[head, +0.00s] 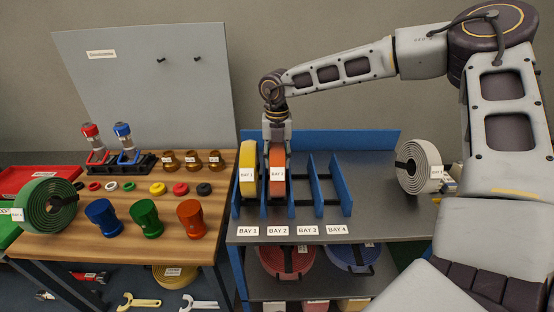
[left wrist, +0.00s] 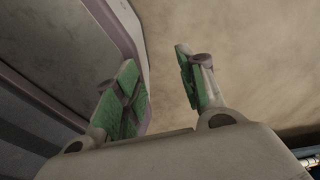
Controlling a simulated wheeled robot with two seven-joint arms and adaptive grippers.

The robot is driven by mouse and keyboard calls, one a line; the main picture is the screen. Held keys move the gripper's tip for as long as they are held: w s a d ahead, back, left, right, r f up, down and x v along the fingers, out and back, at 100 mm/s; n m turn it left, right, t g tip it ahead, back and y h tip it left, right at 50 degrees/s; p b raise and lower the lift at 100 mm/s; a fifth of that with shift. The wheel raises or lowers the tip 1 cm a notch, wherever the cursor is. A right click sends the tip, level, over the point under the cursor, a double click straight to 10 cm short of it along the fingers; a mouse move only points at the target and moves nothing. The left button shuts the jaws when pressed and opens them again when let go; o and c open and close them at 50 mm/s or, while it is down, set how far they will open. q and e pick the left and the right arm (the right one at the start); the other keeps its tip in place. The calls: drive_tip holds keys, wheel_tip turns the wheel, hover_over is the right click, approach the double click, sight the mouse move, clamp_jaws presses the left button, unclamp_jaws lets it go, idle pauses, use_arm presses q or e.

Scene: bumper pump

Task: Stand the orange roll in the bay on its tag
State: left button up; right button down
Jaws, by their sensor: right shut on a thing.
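The orange roll (head: 277,160) stands upright in the second bay of the blue rack (head: 341,186), between two dividers, above the BAY 2 sign (head: 278,231). A white tag reading BAY 2 (head: 277,174) is on its front face. My right gripper (head: 277,143) points down from above and is shut on the top of the orange roll; its fingertips are partly hidden. Whether the roll touches the bay floor is not clear. My left gripper shows only in the left wrist view (left wrist: 160,85), with its green-padded fingers apart and nothing between them.
A yellow roll (head: 248,158) stands in the first bay; the other two bays are empty. A white roll (head: 418,165) is at the table's right edge near my right arm. A green roll (head: 48,207), cups and rings sit on the wooden bench (head: 165,250).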

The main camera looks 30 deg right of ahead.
drive_tip(key=shift+r, duration=0.2)
drive_tip(key=shift+f, duration=0.15)
drive_tip(key=c, duration=1.3)
unclamp_jaws()
drive_tip(key=shift+f, duration=0.1)
drive_tip(key=o, duration=0.4)
drive_tip(key=shift+r, duration=0.85)
use_arm(q)
drive_tip(key=shift+w+a+f+b, duration=0.25)
drive_tip(key=shift+a+b, duration=0.05)
drive_tip(key=shift+a, duration=0.3)
use_arm(e)
wheel_tip(320, 180, up, 11)
drive_tip(key=shift+f, duration=0.2)
use_arm(q)
drive_tip(key=shift+w, duration=0.1)
